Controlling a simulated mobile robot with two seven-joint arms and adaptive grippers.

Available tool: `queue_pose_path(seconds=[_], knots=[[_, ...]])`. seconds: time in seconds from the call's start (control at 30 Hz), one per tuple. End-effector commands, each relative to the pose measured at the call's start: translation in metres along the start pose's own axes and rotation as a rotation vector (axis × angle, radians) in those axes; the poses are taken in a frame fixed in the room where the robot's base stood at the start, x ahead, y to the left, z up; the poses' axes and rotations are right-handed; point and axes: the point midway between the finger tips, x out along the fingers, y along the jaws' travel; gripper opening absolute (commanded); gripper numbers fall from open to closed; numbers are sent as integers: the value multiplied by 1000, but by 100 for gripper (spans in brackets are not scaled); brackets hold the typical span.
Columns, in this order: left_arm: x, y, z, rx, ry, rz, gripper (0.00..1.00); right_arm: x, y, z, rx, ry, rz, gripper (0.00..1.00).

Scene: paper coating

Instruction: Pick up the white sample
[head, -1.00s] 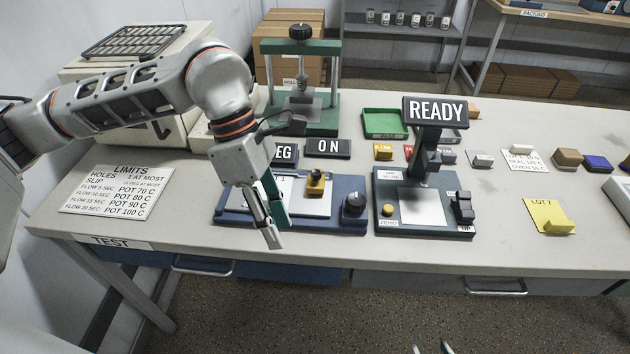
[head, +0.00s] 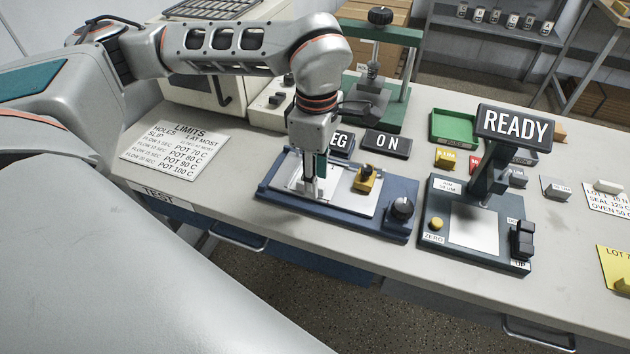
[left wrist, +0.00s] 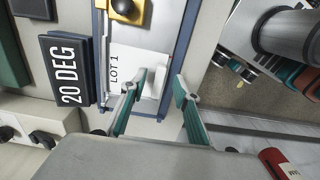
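The white sample, a white sheet marked LOT 1 (left wrist: 128,58) with a raised white tab (left wrist: 162,72), lies flat on the blue device (head: 385,221). The sheet also shows in the head view (head: 338,196), partly hidden behind my gripper. My left gripper (head: 309,192) points down over the left part of the sheet. In the left wrist view its two teal fingers (left wrist: 159,88) are apart, with the white tab between and just beyond their tips. I cannot tell whether a finger touches it. My right gripper is not clearly seen in either view now.
On the same device sit a yellow clamp with a dark knob (head: 366,179) and a black dial (head: 401,208). The 20 DEG sign (left wrist: 69,70) and ON sign (head: 387,143) stand behind. The READY device (head: 472,262) is to the right.

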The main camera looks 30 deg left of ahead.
Motion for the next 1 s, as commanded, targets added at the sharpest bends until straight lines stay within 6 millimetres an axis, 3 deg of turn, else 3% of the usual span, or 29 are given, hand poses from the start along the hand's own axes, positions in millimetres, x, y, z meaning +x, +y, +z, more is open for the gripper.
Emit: queue_pose_path(seconds=[0.1, 0.33, 0.37, 0.47, 0.5, 1.0], knots=[[10, 0, 0, -2, 1, -2, 31, 0, 0, 1, 0, -1, 0, 40], [11, 0, 0, -2, 0, 0, 31, 0, 0, 1, 0, -1, 0, 40], [11, 0, 0, -2, 0, 0, 28, 0, 0, 1, 0, 0, 0, 40], [11, 0, 0, -2, 0, 0, 2, 0, 0, 1, 0, 0, 0, 40], [11, 0, 0, -2, 0, 0, 0, 0, 0, 1, 0, 0, 0, 40], [3, 1, 0, -2, -1, 2, 0, 0, 0, -1, 0, 1, 1, 40]])
